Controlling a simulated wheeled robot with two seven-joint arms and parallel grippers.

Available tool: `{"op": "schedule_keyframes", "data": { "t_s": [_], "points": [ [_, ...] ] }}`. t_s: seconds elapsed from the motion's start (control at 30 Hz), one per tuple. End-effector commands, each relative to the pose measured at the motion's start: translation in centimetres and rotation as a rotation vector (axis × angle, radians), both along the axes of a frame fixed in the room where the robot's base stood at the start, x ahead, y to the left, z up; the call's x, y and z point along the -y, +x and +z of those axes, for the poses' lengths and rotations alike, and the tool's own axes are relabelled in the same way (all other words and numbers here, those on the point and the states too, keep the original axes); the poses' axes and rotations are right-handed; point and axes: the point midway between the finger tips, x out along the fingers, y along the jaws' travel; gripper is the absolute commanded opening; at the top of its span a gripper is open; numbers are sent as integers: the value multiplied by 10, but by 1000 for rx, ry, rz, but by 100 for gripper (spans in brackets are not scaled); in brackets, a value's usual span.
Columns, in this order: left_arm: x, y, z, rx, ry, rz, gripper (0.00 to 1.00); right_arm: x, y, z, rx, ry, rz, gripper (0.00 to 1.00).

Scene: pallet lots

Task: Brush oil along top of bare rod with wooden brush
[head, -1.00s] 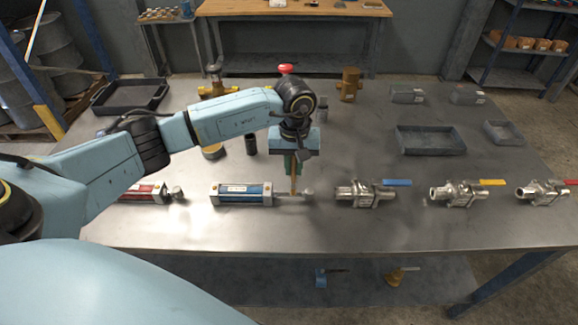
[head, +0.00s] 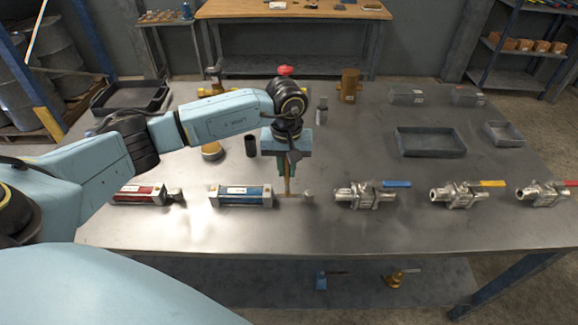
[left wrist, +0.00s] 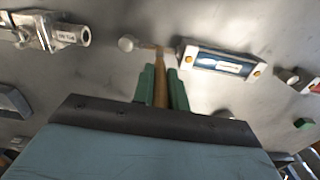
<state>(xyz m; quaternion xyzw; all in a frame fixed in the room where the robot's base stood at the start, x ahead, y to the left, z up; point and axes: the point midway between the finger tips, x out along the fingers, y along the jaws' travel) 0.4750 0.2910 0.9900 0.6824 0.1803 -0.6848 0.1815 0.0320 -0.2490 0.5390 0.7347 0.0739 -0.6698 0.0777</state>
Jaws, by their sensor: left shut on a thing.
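A blue pneumatic cylinder (head: 240,196) lies on the steel bench, with its bare rod (head: 297,195) pointing right to a round end knob (head: 308,196). My left gripper (head: 286,174) is above the rod, shut on the wooden brush (head: 287,185), which points down. In the left wrist view the brush (left wrist: 160,92) sits between the green fingers (left wrist: 161,80). Its tip overlaps the rod (left wrist: 147,46) near the cylinder's end cap. I cannot tell whether the bristles touch the rod. My right gripper is out of view.
A red cylinder (head: 140,194) lies to the left. Valves with blue (head: 366,195), yellow (head: 462,194) and red handles lie to the right. The bench front is clear.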

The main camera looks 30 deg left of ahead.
Motion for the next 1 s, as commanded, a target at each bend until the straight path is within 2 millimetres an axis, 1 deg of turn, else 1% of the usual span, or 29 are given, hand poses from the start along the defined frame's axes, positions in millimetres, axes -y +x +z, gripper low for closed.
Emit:
{"op": "schedule_keyframes", "data": {
  "t_s": [0.23, 0.6, 1.0],
  "points": [
    [-3, -3, -2, -5, 3, 1, 0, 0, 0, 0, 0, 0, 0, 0],
    [-16, -11, -1, -5, 2, 0, 0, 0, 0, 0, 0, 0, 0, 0],
    [-14, -9, 0, -3, 1, 0, 0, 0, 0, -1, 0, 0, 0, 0]
  ]
}}
